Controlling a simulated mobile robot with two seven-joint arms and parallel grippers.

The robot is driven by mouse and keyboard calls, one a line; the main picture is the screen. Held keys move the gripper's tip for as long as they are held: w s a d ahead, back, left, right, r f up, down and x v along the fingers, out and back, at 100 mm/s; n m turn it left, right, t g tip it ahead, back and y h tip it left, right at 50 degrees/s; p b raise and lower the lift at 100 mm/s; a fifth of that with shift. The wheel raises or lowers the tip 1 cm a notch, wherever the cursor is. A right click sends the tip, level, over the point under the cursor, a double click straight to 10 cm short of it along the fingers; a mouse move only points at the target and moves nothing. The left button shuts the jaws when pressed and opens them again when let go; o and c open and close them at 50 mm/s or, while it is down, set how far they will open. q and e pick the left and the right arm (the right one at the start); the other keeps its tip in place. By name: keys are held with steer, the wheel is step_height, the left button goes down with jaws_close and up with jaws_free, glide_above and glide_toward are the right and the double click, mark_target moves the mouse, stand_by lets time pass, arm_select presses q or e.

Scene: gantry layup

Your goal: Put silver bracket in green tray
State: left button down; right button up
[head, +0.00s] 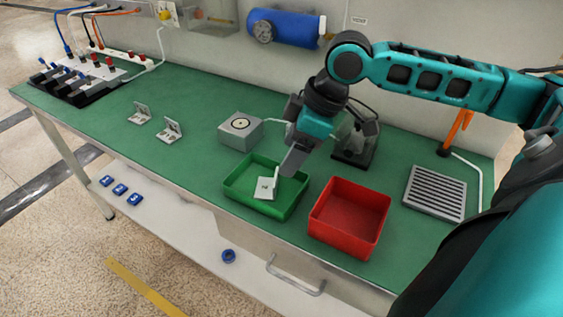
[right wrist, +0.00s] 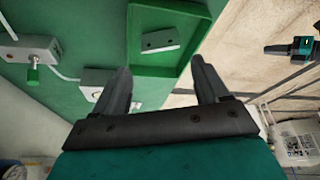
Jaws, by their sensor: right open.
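A silver bracket (head: 264,188) lies inside the green tray (head: 236,200), one flange standing up. In the right wrist view the bracket (right wrist: 160,42) lies in the green tray (right wrist: 186,72), beyond my fingers. My right gripper (head: 294,161) is above the back right side of the tray; its fingers (right wrist: 160,70) are spread with nothing between them. Two more silver brackets (head: 139,114) (head: 169,131) stand on the green table top to the left. A small teal and dark shape, seemingly my left gripper (right wrist: 290,47), shows at the right wrist view's edge; its jaws are unclear.
A red tray (head: 350,214), empty, stands right of the green tray. A grey box with a round top mark (head: 240,130) stands behind the green tray. A slotted grey plate (head: 434,193) lies at the right.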

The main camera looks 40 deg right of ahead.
steer(key=shift+v, duration=1.8)
steer(key=shift+a, duration=0.1)
